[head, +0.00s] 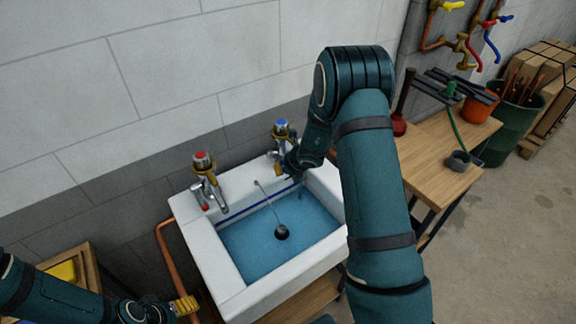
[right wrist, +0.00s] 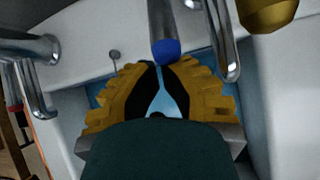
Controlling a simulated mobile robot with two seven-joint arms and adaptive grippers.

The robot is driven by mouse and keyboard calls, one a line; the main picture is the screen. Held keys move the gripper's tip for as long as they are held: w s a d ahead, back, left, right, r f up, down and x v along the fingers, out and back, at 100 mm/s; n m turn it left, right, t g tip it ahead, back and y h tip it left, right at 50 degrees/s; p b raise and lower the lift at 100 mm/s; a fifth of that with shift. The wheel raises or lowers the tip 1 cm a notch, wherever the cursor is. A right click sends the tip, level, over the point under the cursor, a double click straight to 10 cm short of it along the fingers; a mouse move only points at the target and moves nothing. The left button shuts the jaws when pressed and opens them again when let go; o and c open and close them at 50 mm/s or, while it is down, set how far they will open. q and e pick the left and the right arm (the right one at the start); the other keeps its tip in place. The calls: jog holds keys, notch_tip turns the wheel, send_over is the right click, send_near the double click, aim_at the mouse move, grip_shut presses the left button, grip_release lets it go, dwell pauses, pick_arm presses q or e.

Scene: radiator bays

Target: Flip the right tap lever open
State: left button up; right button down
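The right tap (head: 281,130) has a blue-marked top and stands at the back right of the white sink (head: 237,298). Its dark lever (right wrist: 161,22) ends in a blue tip in the right wrist view, pointing down toward my fingers. My right gripper (head: 283,173) is low in front of this tap, partly hidden by its own arm. In the right wrist view its yellow fingers (right wrist: 160,66) come together at the tips, right by the blue tip; I cannot tell if they touch it. My left gripper (head: 186,306) is at lower left, away from the taps; its opening does not show.
The red-marked left tap (head: 205,178) stands at the sink's back left. The right tap's chrome spout (right wrist: 222,40) is close beside my right fingers. A copper pipe (head: 168,258) runs down the sink's left side. A wooden bench (head: 440,150) with tools stands right.

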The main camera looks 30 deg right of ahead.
pick_arm(q)
notch_tip(320, 180, up, 6)
jog(key=p, duration=0.4)
jog(key=shift+p, duration=0.4)
pick_arm(e)
jog(key=w+r, duration=0.3)
jog(key=r, duration=0.3)
jog(key=shift+w+a, duration=0.25)
pick_arm(q)
jog(key=shift+s+a, duration=0.1)
